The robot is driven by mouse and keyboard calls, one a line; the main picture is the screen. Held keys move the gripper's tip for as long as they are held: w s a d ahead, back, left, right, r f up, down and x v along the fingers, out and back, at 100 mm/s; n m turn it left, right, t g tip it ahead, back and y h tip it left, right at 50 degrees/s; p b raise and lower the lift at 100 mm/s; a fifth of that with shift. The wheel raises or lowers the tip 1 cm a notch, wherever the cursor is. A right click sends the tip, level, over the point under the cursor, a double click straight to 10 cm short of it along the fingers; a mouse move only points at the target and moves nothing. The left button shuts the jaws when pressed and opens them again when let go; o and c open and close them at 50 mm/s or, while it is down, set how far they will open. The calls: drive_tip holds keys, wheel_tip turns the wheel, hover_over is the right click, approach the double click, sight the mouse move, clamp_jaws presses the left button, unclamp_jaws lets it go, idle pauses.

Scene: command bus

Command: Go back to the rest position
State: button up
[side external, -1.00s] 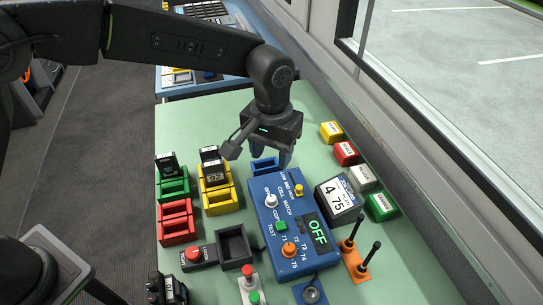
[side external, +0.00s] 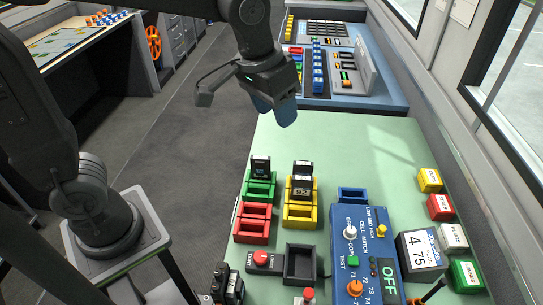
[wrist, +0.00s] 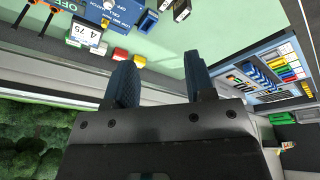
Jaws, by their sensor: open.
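My gripper (side external: 273,108) hangs in the air beyond the far edge of the green table (side external: 335,145) in the side view, above the grey floor. In the wrist view its two blue fingers (wrist: 155,85) stand well apart with nothing between them. My gripper is open and empty, clear of every object on the table.
On the table are a blue control box (side external: 362,250) reading OFF, green (side external: 260,186), red (side external: 252,224) and yellow (side external: 299,212) holders, a black tray (side external: 300,262), a display block (side external: 422,250) and several coloured blocks along the right edge. A blue console (side external: 350,101) stands behind.

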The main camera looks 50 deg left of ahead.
drive_tip(key=s+a+f+t, duration=0.1)
drive_tip(key=s+a+t, duration=0.1)
drive_tip(key=s+a, duration=0.6)
drive_tip(key=s, duration=0.4)
drive_tip(key=shift+f+t+y, duration=0.15)
drive_tip(key=shift+t+y, duration=0.15)
drive_tip(key=shift+s, duration=0.1)
